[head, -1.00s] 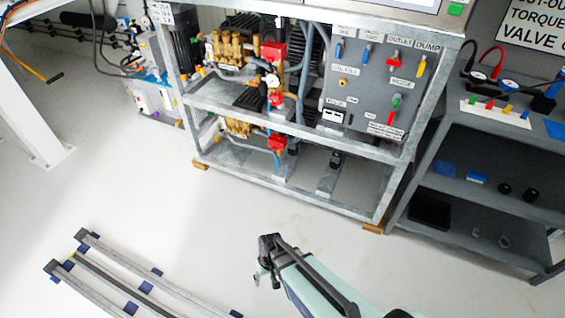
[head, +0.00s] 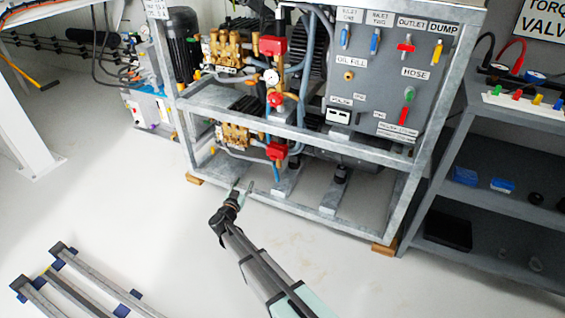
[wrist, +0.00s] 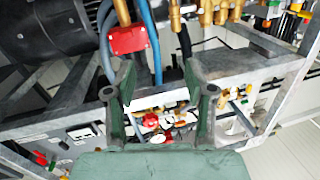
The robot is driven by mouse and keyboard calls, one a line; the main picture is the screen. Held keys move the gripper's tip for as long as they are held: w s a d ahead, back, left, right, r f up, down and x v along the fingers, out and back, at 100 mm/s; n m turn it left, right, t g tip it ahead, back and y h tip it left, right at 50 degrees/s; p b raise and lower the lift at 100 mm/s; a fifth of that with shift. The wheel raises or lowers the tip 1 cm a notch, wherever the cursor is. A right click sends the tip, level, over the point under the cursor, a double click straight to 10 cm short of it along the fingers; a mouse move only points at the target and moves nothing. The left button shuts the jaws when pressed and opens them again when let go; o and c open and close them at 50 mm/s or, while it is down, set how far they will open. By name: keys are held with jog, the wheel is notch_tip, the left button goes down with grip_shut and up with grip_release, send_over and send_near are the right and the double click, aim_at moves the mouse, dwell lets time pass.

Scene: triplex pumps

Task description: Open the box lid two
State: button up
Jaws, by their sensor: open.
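My gripper (head: 243,190) is at the front of the metal pump frame, near its bottom rail. In the wrist view, my gripper (wrist: 160,78) is open, with nothing between its two green fingers. The lower pump has a red box (head: 276,151) above and right of my gripper in the head view. The upper pump has another red box (head: 273,45). In the wrist view, a red box (wrist: 128,39) shows beyond the left finger, apart from it. I cannot tell which of these, if any, is box lid two.
The metal frame (head: 300,222) has rails around the brass pumps (head: 233,135). A grey valve panel (head: 385,80) stands right of them. A dark shelf unit (head: 505,205) is at the right. Metal rails (head: 95,272) lie lower left. Open floor lies before the frame.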

jog(key=d+h, duration=0.3)
jog(key=d, duration=0.1)
jog(key=b, duration=0.6)
send_near(273, 158)
jog(key=shift+m, duration=0.3)
jog(key=x, duration=0.7)
jog(key=shift+w, duration=0.3)
jog(key=shift+w+d+r, duration=0.1)
jog(key=shift+w+d, duration=0.2)
jog(key=shift+w, duration=0.3)
grip_shut()
